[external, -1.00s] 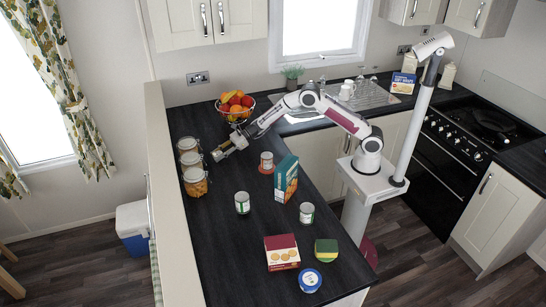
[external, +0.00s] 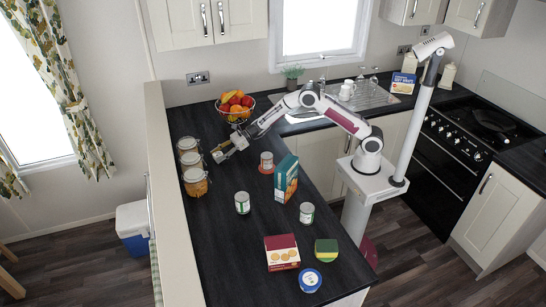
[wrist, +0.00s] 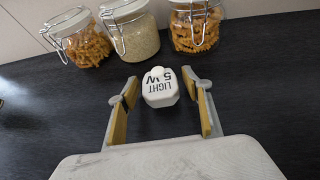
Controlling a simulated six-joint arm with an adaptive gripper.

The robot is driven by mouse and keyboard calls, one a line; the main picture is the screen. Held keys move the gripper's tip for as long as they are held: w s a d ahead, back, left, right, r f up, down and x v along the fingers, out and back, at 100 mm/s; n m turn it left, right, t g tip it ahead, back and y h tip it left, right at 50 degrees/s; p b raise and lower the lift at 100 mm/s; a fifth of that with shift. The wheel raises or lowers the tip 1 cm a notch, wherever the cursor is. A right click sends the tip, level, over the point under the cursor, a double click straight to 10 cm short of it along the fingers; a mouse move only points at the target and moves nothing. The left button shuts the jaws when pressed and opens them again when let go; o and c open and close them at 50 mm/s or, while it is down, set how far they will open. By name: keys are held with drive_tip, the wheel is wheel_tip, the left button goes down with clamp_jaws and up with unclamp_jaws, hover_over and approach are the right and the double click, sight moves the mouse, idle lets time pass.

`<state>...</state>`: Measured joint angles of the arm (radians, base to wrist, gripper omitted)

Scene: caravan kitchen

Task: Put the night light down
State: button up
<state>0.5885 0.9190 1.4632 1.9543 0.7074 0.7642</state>
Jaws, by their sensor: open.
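The night light (wrist: 160,90) is a small white block with dark "LIGHT 5 W" lettering and a rounded knob. In the wrist view it sits between the tips of my gripper (wrist: 161,100), with a gap to each finger. My gripper is open, its two tan-padded fingers spread either side of it. The light appears to rest on the dark worktop (wrist: 255,110), though its underside is hidden. In the external view my gripper (external: 222,152) is low over the worktop, beside the jars; the light is too small to make out clearly there.
Several clip-top jars (external: 190,160) stand close beyond the fingers. A fruit bowl (external: 236,108) is behind my wrist. The worktop left of the green-labelled can (external: 242,203) is clear.

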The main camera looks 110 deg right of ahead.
sight(218, 154)
drive_tip(key=shift+v, duration=0.8)
drive_tip(key=v, duration=0.4)
drive_tip(key=shift+s+d+f, duration=0.2)
drive_tip(key=shift+s+f, duration=0.05)
drive_tip(key=shift+v, duration=0.85)
drive_tip(key=shift+o, duration=0.7)
drive_tip(key=shift+f, duration=0.1)
drive_tip(key=shift+w+a+r, duration=0.2)
drive_tip(key=shift+w+r, duration=0.35)
drive_tip(key=shift+r, duration=0.05)
drive_tip(key=shift+x, duration=1.3)
